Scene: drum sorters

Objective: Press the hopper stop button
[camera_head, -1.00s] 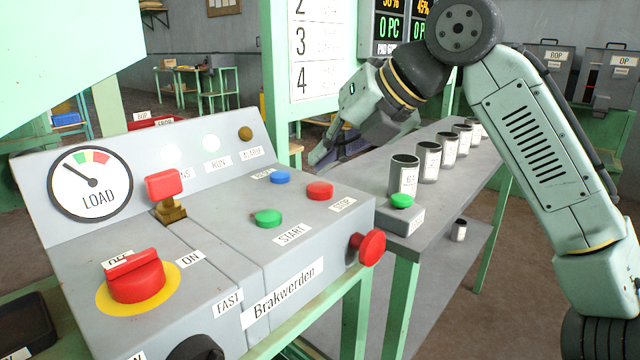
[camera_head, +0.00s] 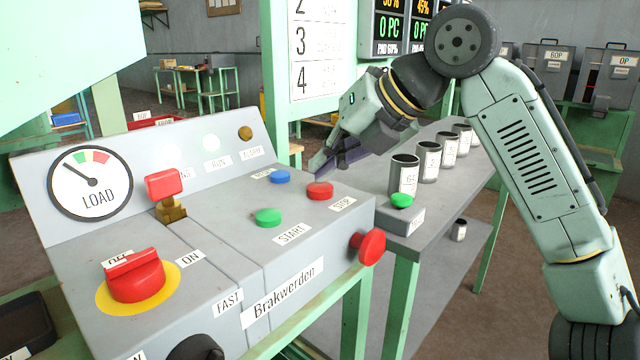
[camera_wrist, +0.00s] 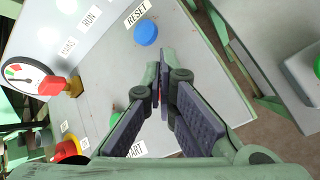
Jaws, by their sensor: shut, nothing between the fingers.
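The red STOP button (camera_head: 320,190) sits on the top face of the grey control panel (camera_head: 215,235), behind its STOP label (camera_head: 342,204). The green START button (camera_head: 268,217) is to its left, and the blue RESET button (camera_head: 281,177) is behind it. My gripper (camera_head: 318,166) is shut and empty, its tips just above and behind the STOP button. Contact cannot be told. In the wrist view my gripper (camera_wrist: 162,62) points down at the panel, with the blue RESET button (camera_wrist: 146,32) beyond the tips. The fingers hide most of the STOP button there.
A red mushroom knob (camera_head: 368,247) sticks out of the panel's right side. A red rotary switch (camera_head: 135,276), a red-handled lever (camera_head: 166,190) and a LOAD gauge (camera_head: 90,183) are on the left. Several cans and a green button box (camera_head: 402,212) stand on the bench at right.

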